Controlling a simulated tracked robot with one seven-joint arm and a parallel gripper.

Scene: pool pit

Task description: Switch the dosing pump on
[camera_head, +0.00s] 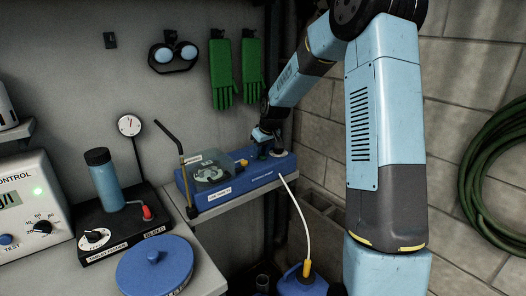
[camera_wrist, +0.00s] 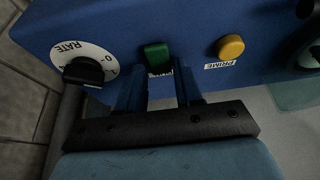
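Nothing is between the fingers. Whether they touch the switch I cannot tell. In the head view my gripper (camera_head: 264,136) is over the pump's right part.
Beside the switch are a black RATE dial (camera_wrist: 84,71) and a yellow PRIME button (camera_wrist: 231,46). A thin bent rod (camera_head: 184,165) stands left of the pump. A white hose (camera_head: 304,222) runs down to a blue canister (camera_head: 300,284). Block wall (camera_head: 320,130) closes the right side.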

